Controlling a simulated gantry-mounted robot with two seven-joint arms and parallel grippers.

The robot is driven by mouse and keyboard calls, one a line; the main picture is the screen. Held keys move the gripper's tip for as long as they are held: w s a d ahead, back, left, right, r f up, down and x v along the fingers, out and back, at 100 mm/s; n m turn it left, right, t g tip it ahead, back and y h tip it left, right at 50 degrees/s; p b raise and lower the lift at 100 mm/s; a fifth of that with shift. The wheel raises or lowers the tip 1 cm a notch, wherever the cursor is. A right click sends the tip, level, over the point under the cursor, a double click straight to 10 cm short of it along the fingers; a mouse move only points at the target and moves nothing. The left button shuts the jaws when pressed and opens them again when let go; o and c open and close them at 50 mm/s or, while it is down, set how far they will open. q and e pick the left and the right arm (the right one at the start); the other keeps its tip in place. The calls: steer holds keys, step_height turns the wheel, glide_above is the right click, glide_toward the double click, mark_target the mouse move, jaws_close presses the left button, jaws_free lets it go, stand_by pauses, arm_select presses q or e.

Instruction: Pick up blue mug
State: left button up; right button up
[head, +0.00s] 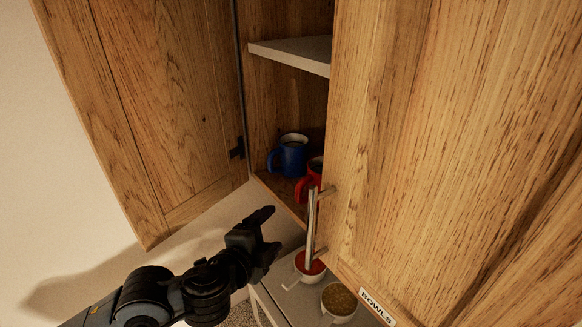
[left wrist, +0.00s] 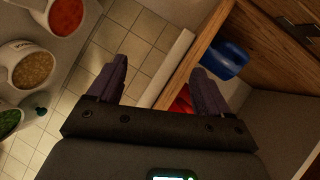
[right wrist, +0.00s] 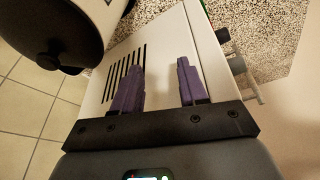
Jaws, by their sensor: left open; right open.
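The blue mug (head: 291,157) stands upright on the cabinet's bottom shelf, behind the open left door, with its handle on the left. In the left wrist view the blue mug (left wrist: 224,60) shows at the upper right, beyond the right fingertip. My left gripper (head: 269,228) is open and empty, in front of and below the shelf, apart from the mug. In the left wrist view its two fingers (left wrist: 158,76) are spread. My right gripper (right wrist: 158,78) is open and empty in the right wrist view, and does not show in the head view.
A red mug (head: 311,178) stands right beside the blue one, partly hidden by the right door (head: 440,130) and its metal handle (head: 311,225). The left door (head: 150,100) is open. Below are white cups of red (head: 309,266) and brown (head: 338,300) contents.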

arm_select(q)
step_height(320, 180, up, 10)
steer(key=w+a+t, duration=0.2)
glide_toward(281, 155)
steer(key=shift+m, duration=0.4)
steer(key=p+x, duration=0.3)
steer(key=x, duration=0.2)
steer(key=shift+d, duration=0.1)
steer(key=shift+w+d+f, duration=0.15)
steer(key=shift+w, duration=0.3)
steer(key=shift+c, duration=0.2)
